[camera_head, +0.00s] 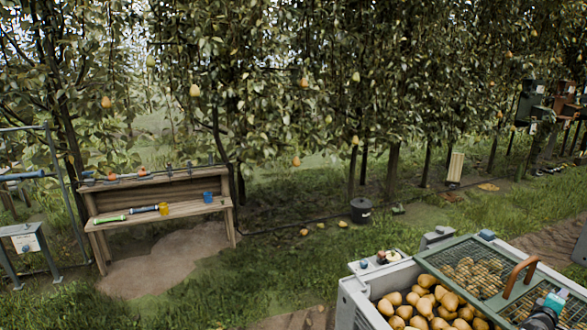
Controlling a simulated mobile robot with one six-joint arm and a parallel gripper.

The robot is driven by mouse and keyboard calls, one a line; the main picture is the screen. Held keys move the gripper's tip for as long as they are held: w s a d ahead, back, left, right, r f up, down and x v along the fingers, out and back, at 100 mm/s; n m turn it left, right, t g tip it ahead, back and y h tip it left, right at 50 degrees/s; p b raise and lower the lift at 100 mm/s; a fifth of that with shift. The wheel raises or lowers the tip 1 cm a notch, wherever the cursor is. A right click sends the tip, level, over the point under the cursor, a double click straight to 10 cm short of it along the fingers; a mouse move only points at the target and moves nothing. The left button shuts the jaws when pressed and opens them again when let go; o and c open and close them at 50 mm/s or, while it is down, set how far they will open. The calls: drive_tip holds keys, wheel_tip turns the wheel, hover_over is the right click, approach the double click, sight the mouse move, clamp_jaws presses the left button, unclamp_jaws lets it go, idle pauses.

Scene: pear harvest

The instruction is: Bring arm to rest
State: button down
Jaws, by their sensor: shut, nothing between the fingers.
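My gripper's fingers do not show in the head view. A dark piece with a teal cap at the lower right corner, over the crate, may be part of my arm; I cannot tell for sure. A grey crate (345,302) at the lower right holds many yellow-brown pears (428,306). A green-framed mesh lid (440,275) with a brown handle (520,275) covers its right part, and more pears show through the mesh.
A wooden bench (165,215) at the left bears hand tools, a yellow cup (164,209) and a blue cup (208,197). Pear trees with hanging pears (195,90) stand behind. A dark bucket (361,210) stands on the ground.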

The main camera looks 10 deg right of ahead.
drive_tip(key=w+a+f+n+t+y, duration=0.1)
drive_tip(key=w+a+f+t+y, duration=0.25)
drive_tip(key=w+a, duration=0.95)
drive_tip(key=w+a+f+t+y, duration=0.2)
drive_tip(key=w+a+f+y, duration=0.3)
drive_tip(key=w+a, duration=0.75)
drive_tip(key=w+a+f+m+g+y, duration=0.15)
drive_tip(key=a+f+y, duration=0.25)
drive_tip(key=a, duration=1.4)
drive_tip(key=w+a+f+n+g+y, duration=0.1)
drive_tip(key=a+f+g+y, duration=0.2)
drive_tip(key=a, duration=1.6)
drive_tip(key=s+a+f+m+g+y, duration=0.1)
drive_tip(key=s+a+f+m+g, duration=0.15)
drive_tip(key=s+a, duration=0.85)
drive_tip(key=s+a+f+m+g+y, duration=0.15)
drive_tip(key=s+a+g, duration=0.4)
drive_tip(key=a, duration=0.95)
drive_tip(key=s+f+g+h+b, duration=0.1)
drive_tip(key=s+f+g+b, duration=0.2)
drive_tip(key=s+f, duration=2)
drive_tip(key=s+b, duration=0.1)
drive_tip(key=s, duration=0.3)
drive_tip(key=shift+g, duration=0.3)
